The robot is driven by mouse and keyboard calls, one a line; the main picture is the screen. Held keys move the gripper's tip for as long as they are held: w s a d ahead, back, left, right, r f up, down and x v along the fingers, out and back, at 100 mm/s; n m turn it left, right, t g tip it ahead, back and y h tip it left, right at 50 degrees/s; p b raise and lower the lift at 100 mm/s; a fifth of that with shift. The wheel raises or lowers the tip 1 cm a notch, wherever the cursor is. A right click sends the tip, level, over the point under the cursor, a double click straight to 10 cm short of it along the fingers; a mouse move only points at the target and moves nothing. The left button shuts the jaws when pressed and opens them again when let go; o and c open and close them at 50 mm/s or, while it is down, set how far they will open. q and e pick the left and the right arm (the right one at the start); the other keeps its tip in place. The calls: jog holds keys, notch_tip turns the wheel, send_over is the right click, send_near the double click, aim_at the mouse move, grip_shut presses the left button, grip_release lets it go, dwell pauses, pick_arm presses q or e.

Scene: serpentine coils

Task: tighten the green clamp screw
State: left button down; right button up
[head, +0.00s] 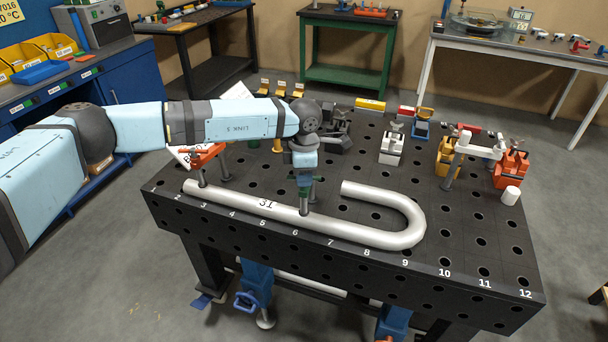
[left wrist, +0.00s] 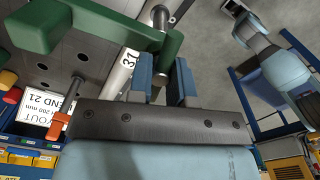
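The green clamp (head: 306,183) stands at the straight run of a silver bent pipe (head: 250,207), near table mark 6. My left gripper (head: 304,160) points down right over it and hides most of its top. In the left wrist view the green clamp (left wrist: 85,25) reaches in from the upper left, its end close to the finger pair (left wrist: 164,80). The blue fingers stand apart with a gap between them. I cannot tell whether they touch the clamp, and the screw's handle is not clear. The pipe also shows there with its label (left wrist: 122,70). My right gripper is not in view.
A red clamp (head: 206,154) stands on the table at the pipe's left end. Black perforated table (head: 470,235) carries a white-grey clamp (head: 391,147), a yellow clamp (head: 450,155) and an orange one (head: 510,168) at the right. The table's front right is clear.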

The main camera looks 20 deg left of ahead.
pick_arm(q)
jog(key=shift+f+n+b, duration=0.2)
jog(key=shift+n+b, duration=0.55)
jog(key=shift+n, duration=0.05)
jog(key=shift+r+n+b, duration=0.25)
jog(key=shift+n+b, duration=0.15)
jog(key=shift+n, duration=0.6)
jog(key=c, duration=1)
grip_release()
jog(key=shift+r, duration=0.1)
notch_tip(320, 180, up, 14)
jog(key=shift+f+b, duration=0.15)
jog(key=shift+b, duration=0.55)
jog(key=shift+o, duration=0.2)
